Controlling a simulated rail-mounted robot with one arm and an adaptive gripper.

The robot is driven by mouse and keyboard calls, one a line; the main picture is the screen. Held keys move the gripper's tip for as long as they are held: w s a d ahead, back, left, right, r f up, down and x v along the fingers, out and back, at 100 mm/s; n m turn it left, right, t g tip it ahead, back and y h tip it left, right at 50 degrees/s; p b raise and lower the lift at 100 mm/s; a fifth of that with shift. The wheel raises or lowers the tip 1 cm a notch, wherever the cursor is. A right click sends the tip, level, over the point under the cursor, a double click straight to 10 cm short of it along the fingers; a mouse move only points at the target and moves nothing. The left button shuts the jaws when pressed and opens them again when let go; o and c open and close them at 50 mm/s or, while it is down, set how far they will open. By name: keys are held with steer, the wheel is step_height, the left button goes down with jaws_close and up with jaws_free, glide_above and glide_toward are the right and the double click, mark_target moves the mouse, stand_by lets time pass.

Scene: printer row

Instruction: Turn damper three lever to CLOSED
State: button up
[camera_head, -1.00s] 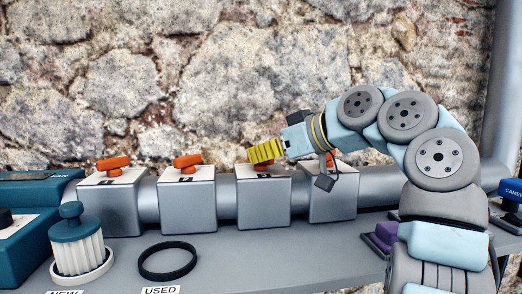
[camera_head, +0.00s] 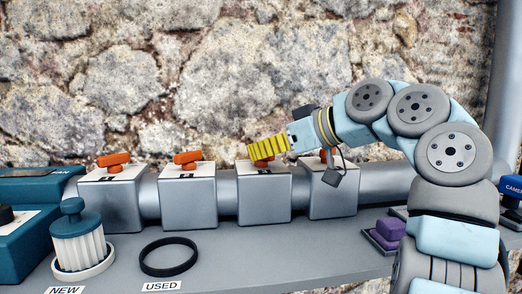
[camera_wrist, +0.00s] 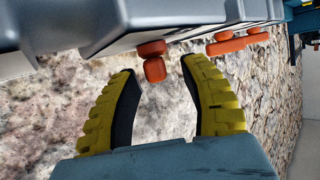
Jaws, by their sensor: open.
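The third box from the left (camera_head: 264,199) carries an orange lever (camera_head: 262,161), mostly hidden behind my gripper in the head view. My gripper (camera_head: 250,153) has yellow ribbed fingers and is at this box's top. In the wrist view the fingers (camera_wrist: 157,70) are spread apart, and an orange lever (camera_wrist: 154,66) lies between their tips, not clamped. Whether a finger touches it I cannot tell. The lever's label is not readable.
Two boxes to the left carry orange levers (camera_head: 113,159) (camera_head: 187,159); a fourth box (camera_head: 334,196) is under my wrist. A stone wall stands close behind. A white-and-teal filter (camera_head: 77,240), a black ring (camera_head: 168,258) and purple blocks (camera_head: 388,232) are on the bench.

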steer(key=s+d, duration=0.6)
steer(key=d, duration=0.3)
steer(key=shift+s+d, duration=0.4)
